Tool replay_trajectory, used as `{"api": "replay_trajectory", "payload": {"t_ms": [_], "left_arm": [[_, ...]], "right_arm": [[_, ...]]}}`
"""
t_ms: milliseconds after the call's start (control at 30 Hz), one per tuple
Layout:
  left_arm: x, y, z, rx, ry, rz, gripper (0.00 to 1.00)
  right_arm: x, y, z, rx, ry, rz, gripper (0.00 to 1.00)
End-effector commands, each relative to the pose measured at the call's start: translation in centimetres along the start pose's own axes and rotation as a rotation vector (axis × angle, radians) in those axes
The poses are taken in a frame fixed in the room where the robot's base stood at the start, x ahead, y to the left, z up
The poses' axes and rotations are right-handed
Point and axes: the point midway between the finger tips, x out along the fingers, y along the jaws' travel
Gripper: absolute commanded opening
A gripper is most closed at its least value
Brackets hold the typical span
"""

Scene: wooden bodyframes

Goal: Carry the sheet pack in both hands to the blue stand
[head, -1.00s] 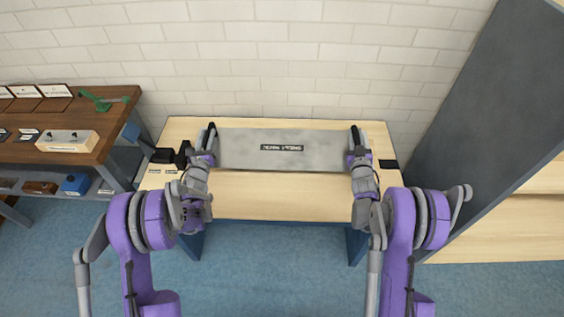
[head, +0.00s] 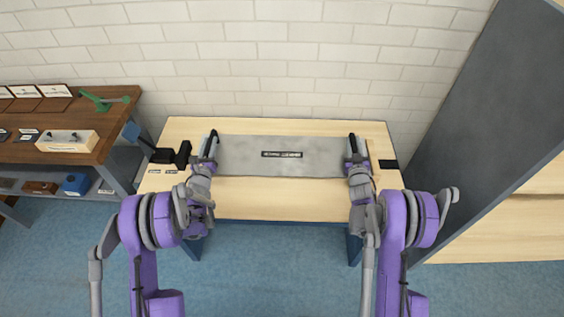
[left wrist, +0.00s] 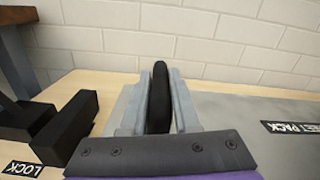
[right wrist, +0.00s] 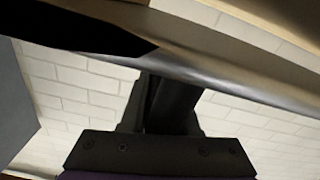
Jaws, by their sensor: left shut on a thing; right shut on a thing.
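The sheet pack (head: 235,160) is a flat grey panel with a black label, lying roughly level between my grippers over the pale-topped table (head: 285,200) with blue legs. My left gripper (head: 211,145) is shut on the black handle at its left end; the left wrist view shows the handle (left wrist: 159,97) between the fingers and the pack (left wrist: 235,110) at right. My right gripper (head: 353,146) is shut at its right end; a dark handle (right wrist: 170,105) shows in the right wrist view. I cannot tell whether the pack touches the table. No separate blue stand is identifiable.
Black blocks (left wrist: 70,125) with a LOCK label sit left of the pack. A brown workbench (head: 105,125) with small items is at left. A dark upright panel (head: 485,110) stands at right. The table front is clear.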

Motion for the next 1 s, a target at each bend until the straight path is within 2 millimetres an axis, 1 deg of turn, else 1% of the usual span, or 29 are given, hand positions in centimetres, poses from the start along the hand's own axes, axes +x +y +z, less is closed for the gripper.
{"api": "replay_trajectory", "payload": {"t_ms": [33,67,100,167,200,267,767,867,967,1000], "left_arm": [[0.1,-0.4,-0.2,-0.003,-0.002,-0.009,0.0],[0.1,-0.4,-0.4,-0.003,-0.002,-0.009,0.0],[0.0,-0.3,-0.6,-0.002,-0.001,-0.007,0.3],[0.0,-0.3,-0.5,-0.002,-0.001,-0.006,0.41],[0.0,-0.3,-0.5,-0.002,-0.001,-0.006,0.48],[0.0,-0.2,-0.5,-0.002,-0.001,-0.005,0.59],[-0.1,0.0,-0.4,0.0,0.0,-0.001,0.59],[-0.8,0.1,-0.4,0.0,0.0,0.0,0.59],[-2.4,0.1,-0.4,0.001,0.0,0.0,0.59],[-3.2,0.1,-0.4,0.001,0.0,0.001,0.59]], "right_arm": [[0.0,-0.5,0.1,-0.002,0.005,-0.006,0.0],[0.0,-0.5,0.2,-0.002,0.005,-0.006,0.0],[0.0,-0.5,0.4,-0.002,0.003,-0.006,0.31],[0.0,-0.5,0.4,-0.002,0.002,-0.005,0.42],[0.0,-0.4,0.4,-0.002,0.002,-0.005,0.49],[0.0,-0.4,0.4,-0.001,0.002,-0.004,0.59],[0.0,-0.1,0.4,0.0,0.0,-0.001,0.59],[0.0,-0.1,0.4,0.0,0.0,-0.001,0.59],[0.0,-0.1,0.4,0.0,0.0,0.0,0.59],[0.0,-0.1,0.4,0.0,0.0,0.0,0.59]]}}
